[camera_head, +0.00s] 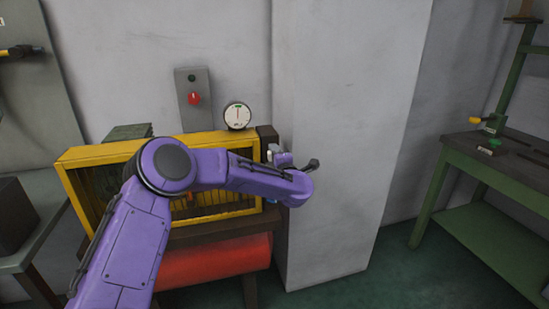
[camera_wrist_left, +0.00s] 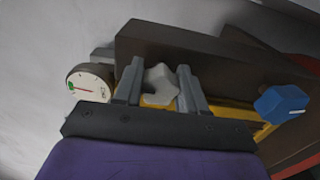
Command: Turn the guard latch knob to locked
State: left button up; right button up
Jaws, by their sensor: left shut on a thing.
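A pale grey lobed knob (camera_wrist_left: 160,82) sits between the two fingers of my left gripper (camera_wrist_left: 159,88) in the left wrist view. It is beside the dark end post (camera_wrist_left: 190,48) of the yellow-framed guard. My left gripper is shut on this knob. In the head view my purple left arm reaches across the guard (camera_head: 95,153), and the gripper (camera_head: 272,153) is at the guard's right end, mostly hidden by my wrist. The knob's locked or unlocked marking cannot be read. My right gripper is in neither view.
A blue knob (camera_wrist_left: 282,103) sits lower on the guard's end, close to the gripper. A round dial gauge (camera_head: 238,116) stands on the guard's top edge. A grey wall panel (camera_head: 195,99) has a red knob. A pillar (camera_head: 345,150) is just right. A red cylinder (camera_head: 215,262) lies below.

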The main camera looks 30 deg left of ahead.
pick_arm(q)
jog(key=shift+f, duration=0.2)
jog(key=o, duration=0.8)
jog(key=shift+r, duration=0.1)
jog(key=shift+d, duration=0.1)
jog(key=b+v, duration=0.2)
jog(key=v, duration=0.8)
jog(key=shift+s, duration=0.3)
